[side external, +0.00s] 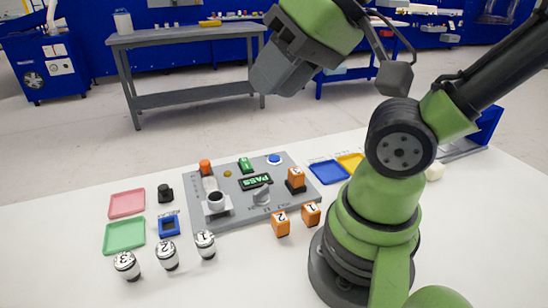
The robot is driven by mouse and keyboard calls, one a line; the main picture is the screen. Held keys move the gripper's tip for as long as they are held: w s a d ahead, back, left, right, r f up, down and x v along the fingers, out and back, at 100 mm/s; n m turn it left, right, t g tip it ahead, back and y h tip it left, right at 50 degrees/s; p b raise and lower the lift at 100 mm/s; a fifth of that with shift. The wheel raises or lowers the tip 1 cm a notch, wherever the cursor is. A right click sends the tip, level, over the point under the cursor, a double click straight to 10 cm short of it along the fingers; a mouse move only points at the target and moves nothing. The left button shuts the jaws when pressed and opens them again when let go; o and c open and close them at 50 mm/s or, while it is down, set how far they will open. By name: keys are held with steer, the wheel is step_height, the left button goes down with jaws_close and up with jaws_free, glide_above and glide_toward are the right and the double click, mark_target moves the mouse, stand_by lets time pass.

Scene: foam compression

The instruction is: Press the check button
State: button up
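A grey control panel (222,185) lies on the white table. A blue round button (274,158) sits at its back right; I cannot read a label that marks it as the check button. A green display reading PASS (256,182) is at the panel's middle, with a small green part (245,164) behind it. A grey knob (261,195) sits in front of the display. My gripper (272,75) is raised above and behind the panel, apart from everything; its fingers are not clear enough to tell whether it is open or shut.
Orange numbered blocks (281,223) stand on and near the panel's right. White numbered cylinders (167,255) stand at the front left. Pink (127,203), green (124,235), blue (327,172) and yellow (350,161) trays flank the panel. A dark knob-like piece (165,193) stands left.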

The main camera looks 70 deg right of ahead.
jaws_close()
stand_by(1.4)
